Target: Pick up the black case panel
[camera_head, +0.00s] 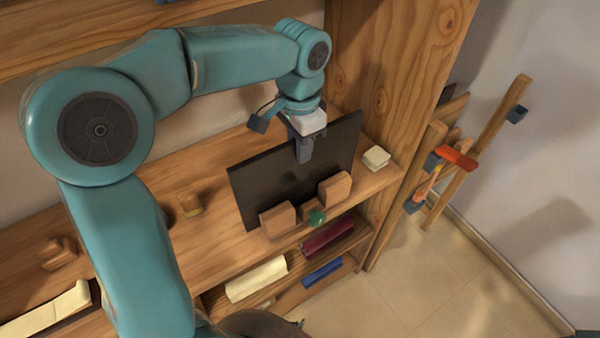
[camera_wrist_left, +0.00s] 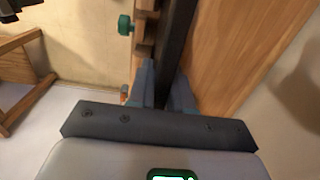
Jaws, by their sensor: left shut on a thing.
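The black case panel (camera_head: 270,178) stands upright, slightly tilted, on the wooden shelf in the head view, behind wooden blocks and a green knob. My left gripper (camera_head: 304,155) reaches down onto the panel's top edge and is shut on it. In the left wrist view the gripper's fingers (camera_wrist_left: 163,95) sit on either side of the dark panel (camera_wrist_left: 174,45), which runs away between them. The panel's lower edge is partly hidden by the wooden blocks. My right gripper does not show in either view.
Wooden blocks (camera_head: 278,220) and a green knob (camera_head: 317,217) stand in front of the panel. A pale block (camera_head: 376,158) lies to its right, near a tall wooden side wall (camera_head: 400,70). A small wooden piece (camera_head: 190,204) lies to the left. Coloured items fill the lower shelf.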

